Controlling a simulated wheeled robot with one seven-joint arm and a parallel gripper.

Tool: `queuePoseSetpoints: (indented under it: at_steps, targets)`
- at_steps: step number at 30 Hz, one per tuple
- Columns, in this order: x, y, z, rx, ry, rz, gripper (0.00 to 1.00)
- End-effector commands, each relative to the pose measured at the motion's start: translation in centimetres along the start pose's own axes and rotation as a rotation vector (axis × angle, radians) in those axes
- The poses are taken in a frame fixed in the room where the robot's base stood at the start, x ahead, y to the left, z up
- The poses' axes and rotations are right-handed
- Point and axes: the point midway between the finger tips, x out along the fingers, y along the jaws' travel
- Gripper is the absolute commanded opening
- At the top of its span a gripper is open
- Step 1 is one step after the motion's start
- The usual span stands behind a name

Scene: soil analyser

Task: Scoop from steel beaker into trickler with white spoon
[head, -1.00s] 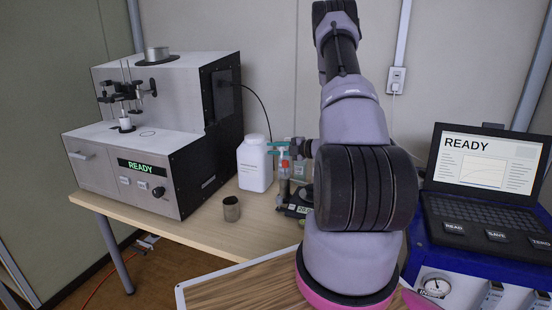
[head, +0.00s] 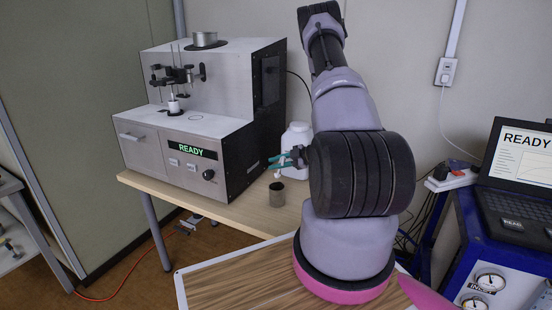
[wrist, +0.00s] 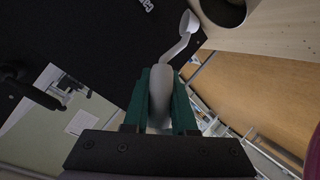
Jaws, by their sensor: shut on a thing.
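The steel beaker (head: 277,195) stands upright near the front of the wooden table, beside the analyser. Its dark open mouth (wrist: 226,10) shows at the top of the wrist view. My gripper (head: 286,160) is above and slightly behind the beaker in the head view. Its green fingers (wrist: 161,78) are shut on the handle of the white spoon (wrist: 160,98). The spoon's bowl (wrist: 189,21) is just left of the beaker's mouth in the wrist view and looks outside it. Whether the bowl holds anything is unclear.
The analyser (head: 190,150) with a READY display fills the table's left. A white bottle (head: 297,137) stands behind my gripper. A laptop (head: 515,185) sits on a blue unit (head: 485,235) at right. Bare table (head: 235,215) shows in front of the analyser.

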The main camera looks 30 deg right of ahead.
Motion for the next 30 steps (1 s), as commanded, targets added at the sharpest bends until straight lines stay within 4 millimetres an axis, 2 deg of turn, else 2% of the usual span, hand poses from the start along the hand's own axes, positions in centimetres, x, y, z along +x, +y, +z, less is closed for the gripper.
queuePoseSetpoints:
  at_steps: [21,30]
  targets:
    - [2.8,-4.3,4.9,-0.001,0.0,0.001,0.0]
    - [3.4,-5.3,6.0,0.0,0.0,0.001,0.0]
